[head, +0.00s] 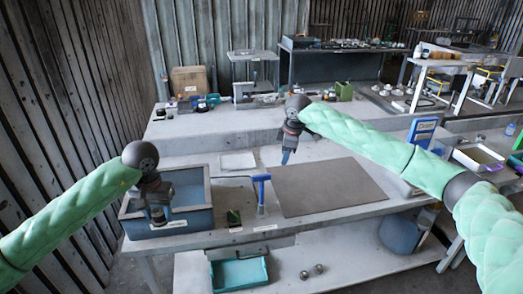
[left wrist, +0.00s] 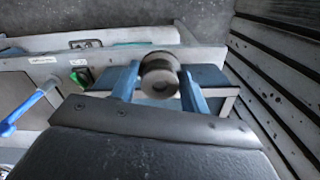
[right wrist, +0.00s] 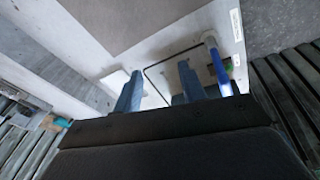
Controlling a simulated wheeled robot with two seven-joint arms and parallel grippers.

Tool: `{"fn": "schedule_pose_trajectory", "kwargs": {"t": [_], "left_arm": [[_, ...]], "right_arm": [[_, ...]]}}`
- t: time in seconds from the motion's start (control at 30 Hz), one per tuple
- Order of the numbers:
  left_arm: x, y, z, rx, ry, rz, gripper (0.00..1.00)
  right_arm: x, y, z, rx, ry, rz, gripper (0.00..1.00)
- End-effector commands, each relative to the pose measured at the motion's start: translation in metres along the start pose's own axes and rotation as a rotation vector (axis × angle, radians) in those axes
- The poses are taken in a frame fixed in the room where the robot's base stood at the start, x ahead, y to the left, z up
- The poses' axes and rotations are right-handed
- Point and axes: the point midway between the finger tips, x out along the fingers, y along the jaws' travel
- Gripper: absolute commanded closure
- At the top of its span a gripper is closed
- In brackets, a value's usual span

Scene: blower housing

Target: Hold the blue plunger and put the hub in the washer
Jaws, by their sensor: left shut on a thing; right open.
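The blue plunger (head: 262,192) stands upright with a T-shaped top near the front edge of the bench, right of the washer; it also shows in the left wrist view (left wrist: 27,112) and the right wrist view (right wrist: 221,72). The washer (head: 185,222) is a blue-grey open basin at the bench's left end. My left gripper (head: 158,216) is over the washer, shut on a dark grey cylinder with a hole in its end, apparently the hub (left wrist: 160,76). My right gripper (head: 286,158) is open and empty, pointing down above the bench, behind and right of the plunger.
A grey mat (head: 325,188) covers the bench right of the plunger. A small green-and-black switch (head: 233,218) sits between washer and plunger. A pale plate (head: 238,161) lies behind. A teal tray (head: 240,274) and two small round parts (head: 312,271) are below.

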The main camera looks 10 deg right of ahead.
Motion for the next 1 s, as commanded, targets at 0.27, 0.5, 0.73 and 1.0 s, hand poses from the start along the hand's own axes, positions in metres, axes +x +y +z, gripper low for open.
{"fn": "schedule_pose_trajectory", "kwargs": {"t": [0.27,0.5,0.73,1.0], "left_arm": [[0.000,0.000,0.000,0.000,0.000,0.000,0.81],[0.000,0.000,0.000,0.000,0.000,0.000,0.81],[0.000,0.000,0.000,0.000,0.000,0.000,0.81],[0.000,0.000,0.000,0.000,0.000,0.000,0.81]], "right_arm": [[-0.046,-0.054,-0.067,-0.222,-0.093,-0.127,0.59],[-0.062,-0.076,-0.086,-0.311,-0.141,-0.177,0.59],[-0.048,-0.081,-0.084,-0.319,-0.148,-0.185,0.59],[-0.007,-0.087,-0.076,-0.318,-0.148,-0.183,0.59]]}}
